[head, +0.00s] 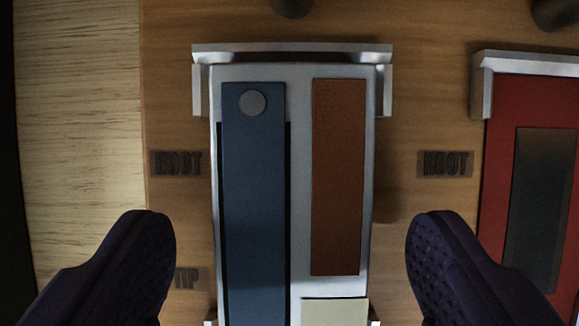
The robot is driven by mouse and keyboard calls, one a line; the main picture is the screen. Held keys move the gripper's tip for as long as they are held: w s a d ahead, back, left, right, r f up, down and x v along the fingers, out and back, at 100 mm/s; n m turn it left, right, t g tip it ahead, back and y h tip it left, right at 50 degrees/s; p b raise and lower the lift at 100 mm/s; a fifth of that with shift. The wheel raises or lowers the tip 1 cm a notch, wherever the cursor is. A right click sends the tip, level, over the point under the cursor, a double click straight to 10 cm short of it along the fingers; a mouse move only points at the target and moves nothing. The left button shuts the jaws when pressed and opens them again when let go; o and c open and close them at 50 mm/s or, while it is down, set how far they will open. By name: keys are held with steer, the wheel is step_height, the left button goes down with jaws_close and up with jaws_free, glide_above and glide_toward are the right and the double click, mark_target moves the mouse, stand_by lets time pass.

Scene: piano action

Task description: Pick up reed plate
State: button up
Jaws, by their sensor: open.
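The reed plate (300,180) looks like a long silver plate in the middle of the head view. It carries a blue strip (253,200) with a round grey rivet (252,103), a brown strip (338,180) and a cream patch (335,312). Its far end lies at a silver bracket (292,54). Its near end runs past the bottom edge of the view. My gripper (291,222) is open and empty, with one dark finger to the left of the plate and one to the right. Gaps show between the fingers and the plate.
A red piece (502,150) with a dark panel sits in another silver bracket (525,63) at the right. Two dark round objects (292,5) stand at the top edge. Pale wood (78,130) is clear at left.

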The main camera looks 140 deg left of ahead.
steer(key=shift+w+d+f, duration=0.15)
steer(key=shift+f, duration=0.4)
steer(key=shift+r, duration=0.1)
steer(key=c, duration=1.5)
steer(key=shift+r, duration=0.1)
